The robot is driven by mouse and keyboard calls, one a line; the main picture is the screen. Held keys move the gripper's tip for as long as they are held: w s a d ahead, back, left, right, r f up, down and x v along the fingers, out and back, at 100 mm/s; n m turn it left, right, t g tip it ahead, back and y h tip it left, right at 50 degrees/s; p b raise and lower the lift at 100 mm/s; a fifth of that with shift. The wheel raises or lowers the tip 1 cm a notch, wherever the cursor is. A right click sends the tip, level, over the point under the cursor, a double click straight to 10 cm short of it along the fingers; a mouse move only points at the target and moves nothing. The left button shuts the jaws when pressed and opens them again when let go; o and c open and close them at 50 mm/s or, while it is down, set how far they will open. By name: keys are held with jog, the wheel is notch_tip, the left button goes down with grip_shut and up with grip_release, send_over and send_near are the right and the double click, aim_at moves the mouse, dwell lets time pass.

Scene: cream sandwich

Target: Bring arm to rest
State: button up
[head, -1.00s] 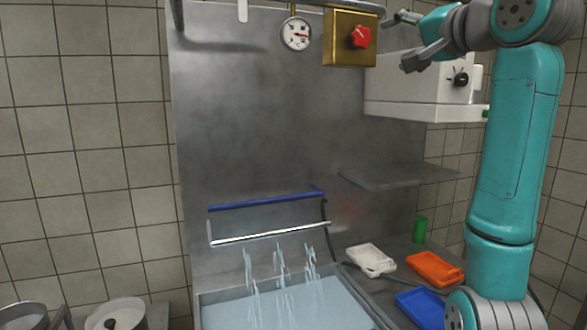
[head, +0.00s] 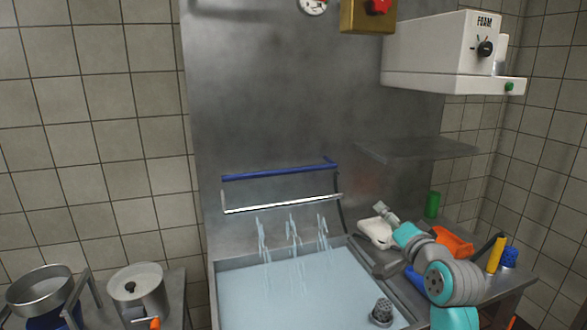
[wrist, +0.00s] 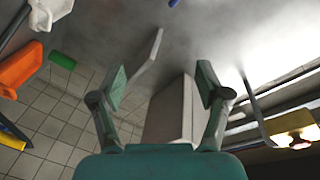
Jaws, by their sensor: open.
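My gripper (wrist: 162,82) is open and empty in the wrist view, with its two teal-tipped fingers spread wide apart. Nothing lies between the fingertips, and the white foam box (wrist: 170,112) shows in the background beyond them. In the head view my arm is folded low at the lower right, over the counter on the right of the water basin (head: 232,290).
The foam box (head: 440,60) hangs on the wall above a steel shelf (head: 415,149). A green cup (head: 432,204) and a yellow-handled item (head: 496,255) stand on the right counter. A blue rail (head: 280,171) is above the basin. Pots (head: 138,285) stand at left.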

jog(key=s+a+f+h, duration=0.1)
jog(key=s+f, duration=0.5)
jog(key=f, duration=0.4)
jog(key=s+f+h, duration=0.1)
jog(key=s+f, duration=0.4)
jog(key=f, duration=0.4)
jog(key=s+a+f+n+g, duration=0.1)
jog(key=s+f, duration=0.5)
jog(key=s, duration=0.2)
jog(key=s+a+f+n, duration=0.1)
jog(key=s+f, duration=0.4)
jog(key=s, duration=0.3)
jog(key=s+f+n+h, duration=0.1)
jog(key=s+f+n, duration=0.2)
jog(key=s, duration=1.4)
jog(key=s+r+n, duration=0.1)
jog(key=s+r, duration=0.1)
jog(key=s, duration=0.6)
jog(key=s+a+r+n+g, duration=0.1)
jog(key=s+r+n, duration=0.1)
jog(key=s, duration=0.6)
jog(key=shift+s+a+r, duration=0.2)
jog(key=shift+a+r, duration=0.05)
jog(key=shift+r, duration=0.3)
dwell(0.4)
